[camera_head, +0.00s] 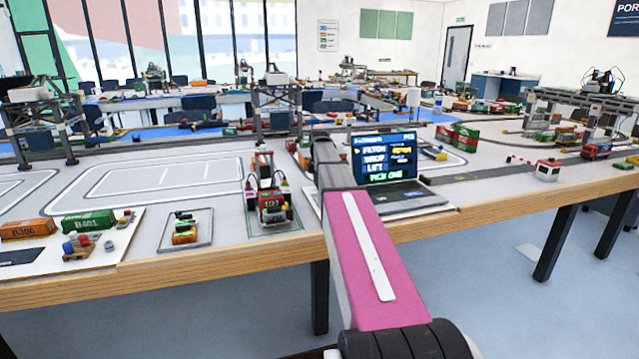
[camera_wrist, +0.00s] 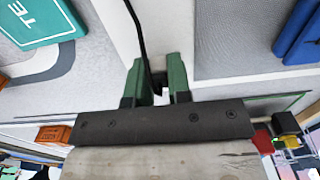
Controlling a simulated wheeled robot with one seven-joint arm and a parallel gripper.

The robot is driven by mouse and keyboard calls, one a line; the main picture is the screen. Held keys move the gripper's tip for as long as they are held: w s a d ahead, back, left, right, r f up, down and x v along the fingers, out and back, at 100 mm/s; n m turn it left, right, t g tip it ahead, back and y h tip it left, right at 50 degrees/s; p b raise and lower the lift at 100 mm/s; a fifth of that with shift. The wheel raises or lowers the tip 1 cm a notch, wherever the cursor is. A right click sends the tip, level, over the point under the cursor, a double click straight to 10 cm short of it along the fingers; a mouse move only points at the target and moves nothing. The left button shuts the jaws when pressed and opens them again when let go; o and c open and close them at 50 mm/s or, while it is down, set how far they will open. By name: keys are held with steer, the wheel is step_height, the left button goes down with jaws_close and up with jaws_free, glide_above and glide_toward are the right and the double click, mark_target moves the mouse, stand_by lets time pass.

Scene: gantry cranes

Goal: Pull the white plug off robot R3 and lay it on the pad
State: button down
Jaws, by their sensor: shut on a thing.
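In the wrist view my gripper (camera_wrist: 159,78) has its two green fingers close together around a small white piece (camera_wrist: 161,97), taken to be the white plug. It is mostly hidden by the fingers, and a black cable (camera_wrist: 143,40) runs up from between them. I cannot tell whether the plug is still in a socket. In the head view my arm reaches over the table and hides its gripper end. A small vehicle (camera_head: 271,203) stands on a green-outlined patch left of my arm; I cannot read R3 on it. I cannot identify the pad for certain.
An open laptop (camera_head: 389,165) stands right of my arm. A framed mat (camera_head: 206,238) with small parts lies at the left front. Containers (camera_head: 90,222) stand on a white board farther left. The white-lined table area (camera_head: 150,183) behind is mostly clear.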

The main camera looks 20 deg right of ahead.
steer(key=shift+f, duration=0.4)
stand_by(0.3)
steer(key=c, duration=1)
jaws_free()
